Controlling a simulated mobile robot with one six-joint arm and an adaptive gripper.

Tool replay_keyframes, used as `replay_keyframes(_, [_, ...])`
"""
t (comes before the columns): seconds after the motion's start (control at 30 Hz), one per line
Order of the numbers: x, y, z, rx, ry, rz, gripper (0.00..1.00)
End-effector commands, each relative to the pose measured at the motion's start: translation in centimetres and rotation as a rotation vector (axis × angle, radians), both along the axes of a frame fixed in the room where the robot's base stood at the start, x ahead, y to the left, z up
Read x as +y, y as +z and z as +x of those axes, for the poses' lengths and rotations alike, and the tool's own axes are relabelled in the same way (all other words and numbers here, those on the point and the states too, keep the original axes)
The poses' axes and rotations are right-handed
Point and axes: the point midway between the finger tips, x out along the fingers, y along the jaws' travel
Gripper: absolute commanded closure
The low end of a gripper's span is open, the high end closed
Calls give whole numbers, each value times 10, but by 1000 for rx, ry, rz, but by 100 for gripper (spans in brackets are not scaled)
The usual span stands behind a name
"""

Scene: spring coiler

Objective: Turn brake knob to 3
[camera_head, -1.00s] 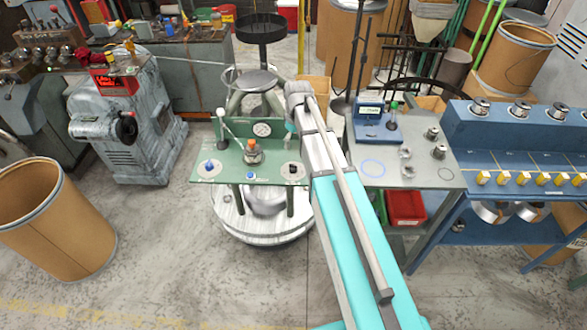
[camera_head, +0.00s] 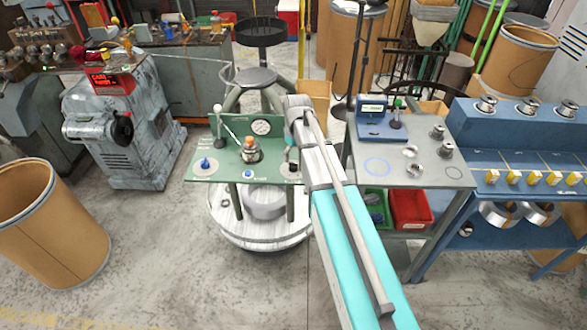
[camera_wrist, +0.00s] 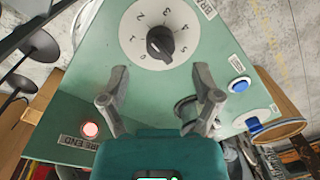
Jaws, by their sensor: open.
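The brake knob (camera_wrist: 160,42) is a small black knob on a round white dial (camera_wrist: 140,60), numbered 0 to 5, on the green panel (camera_wrist: 90,90). The 3 is at the dial's top in the wrist view; I cannot tell clearly which number the knob points to. My gripper (camera_wrist: 161,75) is open and empty. Its fingers are spread wide, below the knob in that view and apart from it. In the head view my gripper (camera_head: 290,154) is over the right end of the green panel (camera_head: 222,171), and the knob is mostly hidden there.
A blue button (camera_wrist: 239,85) and a lit red button (camera_wrist: 90,129) are on the panel. In the head view a lever (camera_head: 218,125), a gauge (camera_head: 261,127) and an orange-topped fitting (camera_head: 250,150) stand left of my gripper. A grey table (camera_head: 400,176) is close on the right.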

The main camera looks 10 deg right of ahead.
Motion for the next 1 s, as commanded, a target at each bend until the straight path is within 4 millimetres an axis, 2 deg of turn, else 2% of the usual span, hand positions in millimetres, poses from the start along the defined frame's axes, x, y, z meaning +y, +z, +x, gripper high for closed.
replay_keyframes(0.1, [1,-13,0,0,0,0,19])
replay_keyframes(0.5, [2,-39,-1,0,0,0,19])
replay_keyframes(1.0, [2,-44,-1,0,0,0,19])
